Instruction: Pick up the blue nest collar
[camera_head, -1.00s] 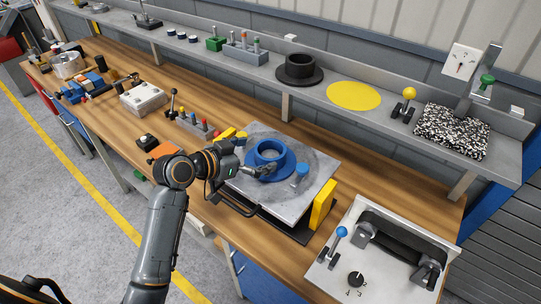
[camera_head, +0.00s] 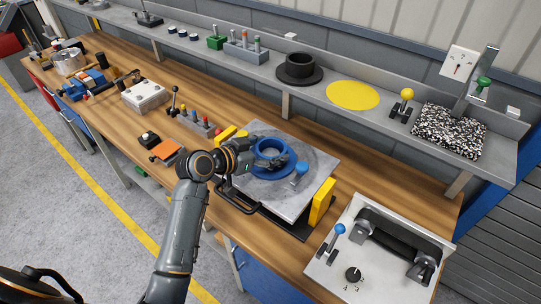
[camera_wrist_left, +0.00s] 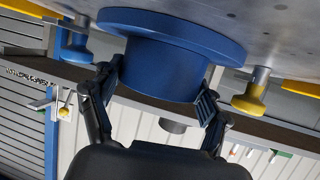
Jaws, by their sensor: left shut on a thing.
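The blue nest collar (camera_head: 270,173) is a round flanged ring with a raised neck, on the grey square plate (camera_head: 318,163) in the head view. In the left wrist view, which shows the scene upside down, the collar (camera_wrist_left: 168,68) fills the upper middle. My left gripper (camera_head: 268,160) has its fingers on opposite sides of the collar's neck and is shut on it. In the left wrist view the fingers of the gripper (camera_wrist_left: 160,82) flank the neck. The flange lies close against the plate; I cannot tell if there is a gap. My right gripper is not in view.
A blue knob (camera_head: 299,173) stands on the plate beside the collar. A yellow block (camera_head: 322,201) is at the plate's right edge. A lever box (camera_head: 383,255) is at the right. The shelf behind holds a black flanged ring (camera_head: 299,68) and a yellow disc (camera_head: 353,95).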

